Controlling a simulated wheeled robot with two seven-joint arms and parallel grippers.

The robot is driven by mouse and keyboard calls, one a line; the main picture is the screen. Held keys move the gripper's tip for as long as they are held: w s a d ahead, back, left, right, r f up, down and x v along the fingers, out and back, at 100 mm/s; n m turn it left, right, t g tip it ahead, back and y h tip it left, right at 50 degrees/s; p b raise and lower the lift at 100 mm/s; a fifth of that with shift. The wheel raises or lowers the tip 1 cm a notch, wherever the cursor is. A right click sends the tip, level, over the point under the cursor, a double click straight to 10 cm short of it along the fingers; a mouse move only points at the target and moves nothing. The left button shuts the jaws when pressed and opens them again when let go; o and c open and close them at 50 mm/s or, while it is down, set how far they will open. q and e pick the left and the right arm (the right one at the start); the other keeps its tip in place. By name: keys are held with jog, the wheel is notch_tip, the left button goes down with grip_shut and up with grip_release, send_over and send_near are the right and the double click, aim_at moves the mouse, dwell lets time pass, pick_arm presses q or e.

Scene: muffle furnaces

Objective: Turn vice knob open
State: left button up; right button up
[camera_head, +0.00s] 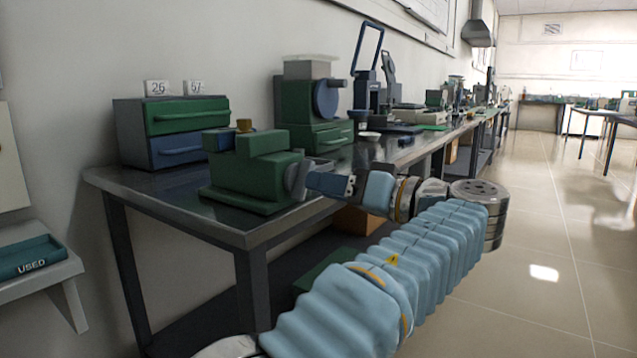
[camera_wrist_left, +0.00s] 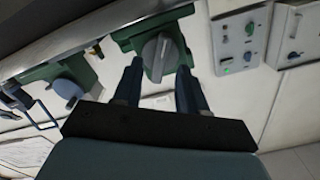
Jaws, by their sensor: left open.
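The green vice (camera_head: 250,168) stands on the near end of the dark metal table, with its grey knob (camera_head: 296,179) facing right. My left gripper (camera_head: 309,181) comes in from the right, close to the knob. In the left wrist view, the vice (camera_wrist_left: 124,37) is at the top and its round knob (camera_wrist_left: 159,50) has a raised ridge across it. The open blue fingers (camera_wrist_left: 159,68) lie on either side of the knob's lower part in that picture. I cannot tell whether they touch it. My right gripper is not in view.
A green and blue drawer unit (camera_head: 186,125) stands behind the vice against the wall. A larger green machine (camera_head: 312,105) stands farther along the table (camera_head: 205,222). A shelf with a teal tray (camera_head: 28,256) is at left. The floor at right is clear.

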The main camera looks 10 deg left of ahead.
pick_arm(q)
jog(key=p+v, duration=0.2)
jog(key=v, duration=0.9)
jog(key=shift+d, duration=0.2)
